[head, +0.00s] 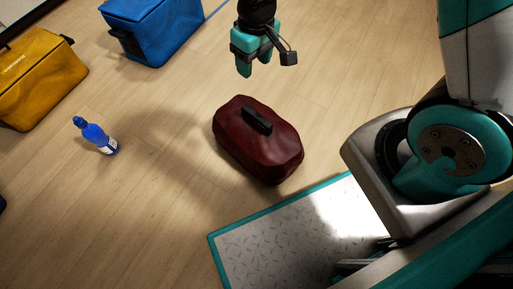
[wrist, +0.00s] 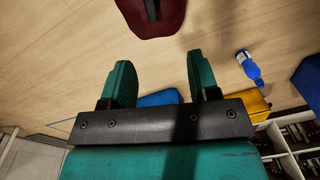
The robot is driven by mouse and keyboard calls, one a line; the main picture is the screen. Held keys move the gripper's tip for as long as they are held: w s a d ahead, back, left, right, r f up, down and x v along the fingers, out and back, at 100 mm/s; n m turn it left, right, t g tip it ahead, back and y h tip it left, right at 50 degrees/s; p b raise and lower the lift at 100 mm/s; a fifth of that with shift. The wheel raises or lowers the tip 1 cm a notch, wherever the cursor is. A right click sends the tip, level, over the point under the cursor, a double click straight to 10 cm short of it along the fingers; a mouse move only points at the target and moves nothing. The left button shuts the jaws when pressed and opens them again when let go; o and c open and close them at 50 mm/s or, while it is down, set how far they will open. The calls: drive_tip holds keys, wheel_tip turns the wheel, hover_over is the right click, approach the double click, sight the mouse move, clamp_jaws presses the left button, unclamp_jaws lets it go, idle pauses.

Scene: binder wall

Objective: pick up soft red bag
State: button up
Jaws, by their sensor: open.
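The soft red bag (head: 262,152) is dark red with a black handle on top. It lies on the wooden floor in the middle of the head view. Part of it shows at the top edge of the wrist view (wrist: 140,22), cut off by the frame. My gripper (head: 246,68) is above the floor, apart from the bag and higher in the head view. In the wrist view my gripper (wrist: 160,75) has its two teal fingers spread with nothing between them.
A blue bag (head: 158,35) and a yellow bag (head: 38,80) stand at the upper left. A blue bottle (head: 97,137) stands left of the red bag. My base platform lies just below the red bag. In the wrist view, shelves (wrist: 292,140) stand at the lower right.

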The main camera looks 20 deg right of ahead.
drive_tip(key=b, duration=0.9)
hover_over(256, 115)
drive_tip(key=shift+h, duration=0.3)
wheel_tip(256, 115, down, 18)
drive_tip(key=shift+d+f, duration=0.1)
drive_tip(key=shift+d, duration=0.05)
wheel_tip(256, 115, down, 6)
drive_tip(key=b, duration=0.5)
drive_tip(key=shift+f, duration=0.15)
clamp_jaws()
